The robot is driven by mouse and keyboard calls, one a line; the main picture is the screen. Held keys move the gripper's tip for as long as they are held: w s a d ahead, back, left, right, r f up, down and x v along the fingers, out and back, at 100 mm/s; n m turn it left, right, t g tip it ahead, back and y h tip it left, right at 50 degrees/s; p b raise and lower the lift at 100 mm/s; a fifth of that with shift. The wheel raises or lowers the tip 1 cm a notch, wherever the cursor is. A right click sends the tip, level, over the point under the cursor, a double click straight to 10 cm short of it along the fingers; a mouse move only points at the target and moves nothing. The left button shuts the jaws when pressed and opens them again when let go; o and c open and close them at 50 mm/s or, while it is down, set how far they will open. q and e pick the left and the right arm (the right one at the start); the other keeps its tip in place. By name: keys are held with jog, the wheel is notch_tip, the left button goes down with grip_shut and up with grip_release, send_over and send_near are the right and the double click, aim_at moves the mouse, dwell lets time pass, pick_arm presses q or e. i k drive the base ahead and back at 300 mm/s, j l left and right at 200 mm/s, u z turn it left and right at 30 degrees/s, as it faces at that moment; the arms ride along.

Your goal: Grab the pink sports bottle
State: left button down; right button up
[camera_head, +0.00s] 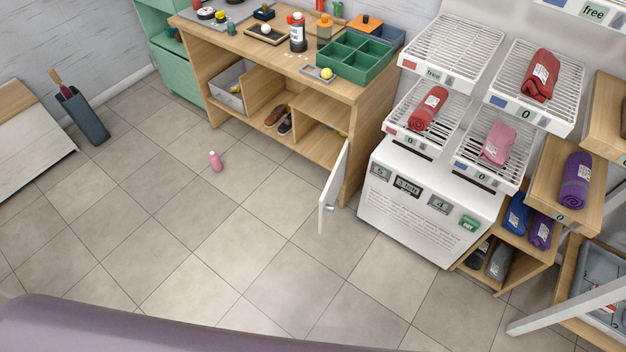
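The pink sports bottle (216,162) stands upright on the grey tiled floor, left of the middle of the head view. It is small and far off, with a paler pink top. Nothing touches it and nothing hides it. Neither of my grippers shows in this view.
A wooden cabinet (268,68) with an open white door (333,190) stands behind the bottle. A white rack unit with rolled towels (428,108) is at the right. A dark bin (82,115) stands at the left. The floor around the bottle is clear.

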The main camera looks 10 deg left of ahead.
aim_at(216, 163)
jog(key=i+j, duration=0.4)
jog(key=i+j+z, duration=0.15)
jog(key=i+j, duration=0.25)
jog(key=j, duration=0.2)
